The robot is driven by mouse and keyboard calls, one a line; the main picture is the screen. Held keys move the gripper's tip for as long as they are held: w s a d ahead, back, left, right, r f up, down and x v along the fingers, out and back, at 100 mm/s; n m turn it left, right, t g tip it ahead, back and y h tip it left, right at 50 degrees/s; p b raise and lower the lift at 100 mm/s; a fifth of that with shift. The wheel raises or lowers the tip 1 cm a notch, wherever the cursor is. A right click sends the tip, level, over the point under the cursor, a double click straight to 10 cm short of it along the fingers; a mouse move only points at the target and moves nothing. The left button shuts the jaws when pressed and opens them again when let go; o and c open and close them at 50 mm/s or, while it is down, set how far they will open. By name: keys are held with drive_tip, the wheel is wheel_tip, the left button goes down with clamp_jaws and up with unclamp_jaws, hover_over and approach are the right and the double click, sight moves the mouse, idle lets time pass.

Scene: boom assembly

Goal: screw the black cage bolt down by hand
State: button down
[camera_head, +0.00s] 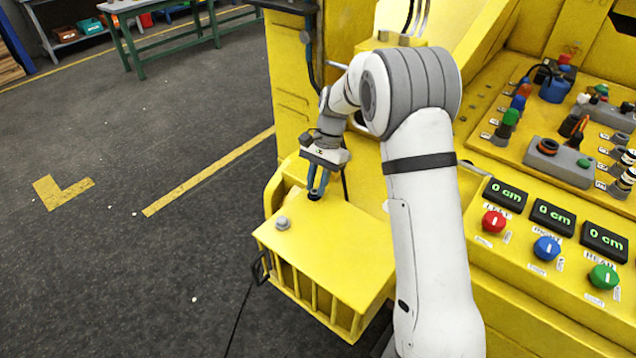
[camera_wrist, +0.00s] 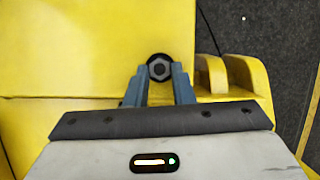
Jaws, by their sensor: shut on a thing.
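The black cage bolt (camera_wrist: 159,68) stands in the top plate of the yellow cage (camera_wrist: 80,55), near the plate's edge. In the wrist view its dark round collar and grey hex head sit between the fingertips of my gripper (camera_wrist: 160,75). In the head view my gripper (camera_head: 317,190) points down at the back corner of the cage top (camera_head: 335,245), with its blue fingers shut on the bolt. The bolt (camera_head: 314,196) shows only as a dark spot under the fingertips. How far it is screwed in cannot be told.
A grey bolt (camera_head: 283,223) stands on the cage top's left side. A black handle (camera_head: 260,268) is on the cage's left face. A control panel with red (camera_head: 494,221), blue and green knobs is at right.

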drive_tip(key=shift+r, duration=0.3)
drive_tip(key=c, duration=1.5)
unclamp_jaws()
drive_tip(key=shift+o, duration=1.3)
drive_tip(key=shift+f, duration=0.15)
drive_tip(key=b+v, duration=0.1)
drive_tip(key=v, duration=0.7)
drive_tip(key=shift+s+f, duration=0.1)
drive_tip(key=shift+s, duration=0.05)
